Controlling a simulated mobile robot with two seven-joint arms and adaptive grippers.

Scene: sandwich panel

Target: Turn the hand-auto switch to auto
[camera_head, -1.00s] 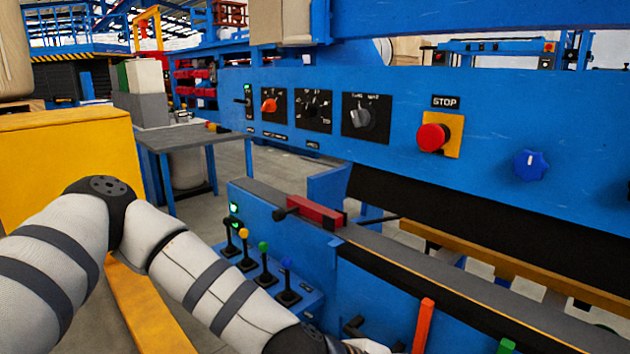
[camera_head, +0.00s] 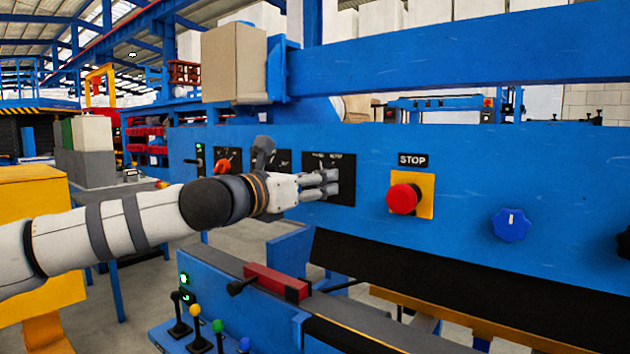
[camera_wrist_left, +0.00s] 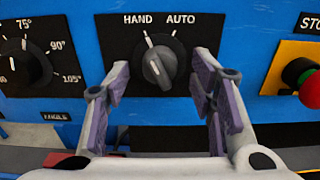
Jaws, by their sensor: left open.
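The hand-auto switch is a dark grey knob (camera_wrist_left: 158,66) on a black plate (camera_wrist_left: 115,35) marked HAND on the left and AUTO on the right. Its grip looks tilted toward the HAND side. My left gripper (camera_wrist_left: 165,92) is open, with one finger on each side of the knob and the knob between and just ahead of the fingertips. In the head view the left gripper (camera_head: 332,184) is in front of the switch plate (camera_head: 346,165) and hides the knob. I cannot tell whether the fingers touch it. My right gripper is not in view.
A red stop button (camera_head: 402,199) on a yellow plate is right of the switch, with a blue knob (camera_head: 511,225) farther right. An angle dial (camera_wrist_left: 25,62) is on the left. A red block (camera_head: 276,282) and several levers (camera_head: 199,330) lie below the panel.

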